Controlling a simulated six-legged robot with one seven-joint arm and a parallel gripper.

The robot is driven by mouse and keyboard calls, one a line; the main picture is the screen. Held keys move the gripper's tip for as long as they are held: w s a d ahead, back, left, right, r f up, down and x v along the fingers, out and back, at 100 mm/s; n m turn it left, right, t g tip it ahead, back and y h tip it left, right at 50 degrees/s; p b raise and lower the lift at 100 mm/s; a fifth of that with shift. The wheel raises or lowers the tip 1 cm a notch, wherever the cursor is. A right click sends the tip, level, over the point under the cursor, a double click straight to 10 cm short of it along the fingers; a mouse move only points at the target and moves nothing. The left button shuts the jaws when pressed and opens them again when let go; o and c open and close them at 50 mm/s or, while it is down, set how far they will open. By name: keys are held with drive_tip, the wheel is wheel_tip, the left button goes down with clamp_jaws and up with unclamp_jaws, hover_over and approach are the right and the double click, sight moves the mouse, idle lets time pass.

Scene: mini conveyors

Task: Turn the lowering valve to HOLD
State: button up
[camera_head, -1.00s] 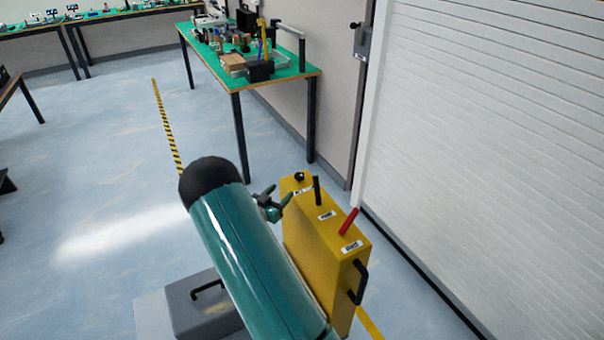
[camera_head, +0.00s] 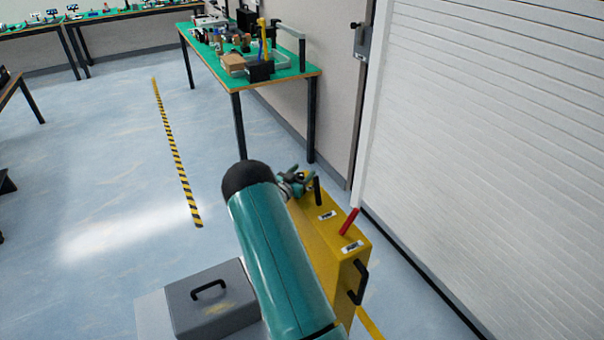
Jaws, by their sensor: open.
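The yellow control box (camera_head: 325,248) stands in front of the roller shutter. On its top are a black lever (camera_head: 318,191) near the middle and a red lever (camera_head: 349,222) nearer me, each beside a small white label whose text is too small to read. My gripper (camera_head: 303,174) is open at the far end of the box top, where the black knob stood in view before. That knob and its label are now hidden by the gripper and my teal arm. Whether the fingers touch the knob cannot be told.
A grey case (camera_head: 212,300) with a black handle sits on the floor left of my arm. A green-topped table (camera_head: 296,76) with tools stands behind. The white shutter (camera_head: 490,150) closes off the right.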

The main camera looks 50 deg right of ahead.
drive_tip(key=shift+d, duration=0.1)
drive_tip(key=c, duration=1)
drive_tip(key=shift+o, duration=0.2)
drive_tip(key=shift+m+g, duration=0.3)
drive_tip(key=shift+g, duration=0.2)
drive_tip(key=m+g, duration=0.1)
drive_tip(key=g, duration=0.1)
drive_tip(key=m+g, duration=0.3)
drive_tip(key=g, duration=0.1)
drive_tip(key=shift+s+f+g, duration=0.1)
drive_tip(key=shift+s+g, duration=0.2)
drive_tip(key=shift+g, duration=0.1)
drive_tip(key=shift+s+m+g+y, duration=0.15)
drive_tip(key=shift+m+g+y, duration=0.4)
drive_tip(key=shift+m+g, duration=0.6)
drive_tip(key=shift+s+m+g+y, duration=0.15)
drive_tip(key=shift+m+g+y, duration=0.55)
drive_tip(key=shift+g, duration=0.75)
drive_tip(key=shift+m+g, duration=0.3)
drive_tip(key=shift+m, duration=0.05)
drive_tip(key=o, duration=1)
drive_tip(key=shift+c, duration=0.2)
